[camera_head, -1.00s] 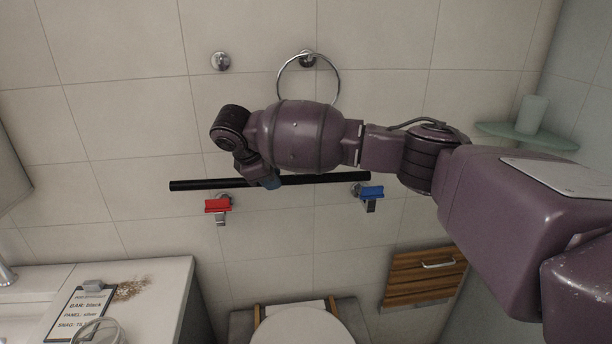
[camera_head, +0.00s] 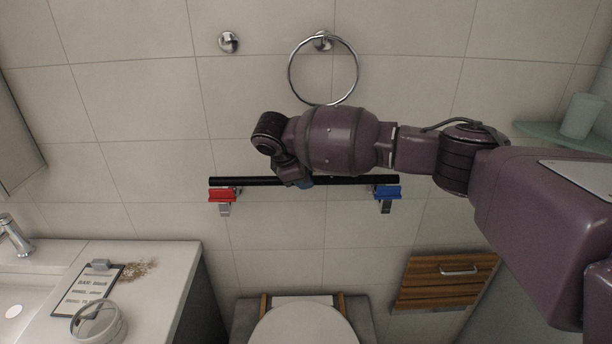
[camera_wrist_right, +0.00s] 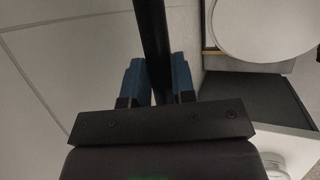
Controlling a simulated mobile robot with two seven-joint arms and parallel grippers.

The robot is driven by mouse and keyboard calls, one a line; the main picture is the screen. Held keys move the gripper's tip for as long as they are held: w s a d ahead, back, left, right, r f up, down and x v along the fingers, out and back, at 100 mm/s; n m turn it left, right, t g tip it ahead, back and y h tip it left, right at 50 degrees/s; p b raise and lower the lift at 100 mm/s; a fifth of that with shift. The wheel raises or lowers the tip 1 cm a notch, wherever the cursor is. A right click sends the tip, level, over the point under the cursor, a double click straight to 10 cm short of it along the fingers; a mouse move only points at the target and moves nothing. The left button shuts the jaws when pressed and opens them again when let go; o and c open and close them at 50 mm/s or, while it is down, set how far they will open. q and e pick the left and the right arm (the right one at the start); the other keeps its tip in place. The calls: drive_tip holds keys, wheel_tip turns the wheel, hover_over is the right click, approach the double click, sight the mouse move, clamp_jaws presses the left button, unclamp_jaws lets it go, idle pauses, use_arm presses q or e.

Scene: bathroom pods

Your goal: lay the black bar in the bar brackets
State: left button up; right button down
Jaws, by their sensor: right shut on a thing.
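The black bar (camera_head: 345,180) is held level along the tiled wall, and it also shows in the right wrist view (camera_wrist_right: 152,40). Its left end is at the red bracket (camera_head: 222,195) and its right end is at the blue bracket (camera_head: 387,192). Whether the bar rests in the brackets or sits just above or in front of them, I cannot tell. My right gripper (camera_head: 297,183) is shut on the bar near its middle; its blue fingers (camera_wrist_right: 157,80) flank the bar in the wrist view. My left gripper is not in view.
A towel ring (camera_head: 290,75) and a round wall knob (camera_head: 228,42) are above the bar. A toilet (camera_head: 303,325) stands below, with a wooden panel (camera_head: 445,282) to its right. A counter with a clipboard (camera_head: 88,290) and glass jar (camera_head: 98,322) is at lower left.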

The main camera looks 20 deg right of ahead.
idle(0.3)
drive_tip(key=shift+f, duration=2.5)
drive_tip(key=c, duration=0.9)
unclamp_jaws()
drive_tip(key=shift+o, duration=0.2)
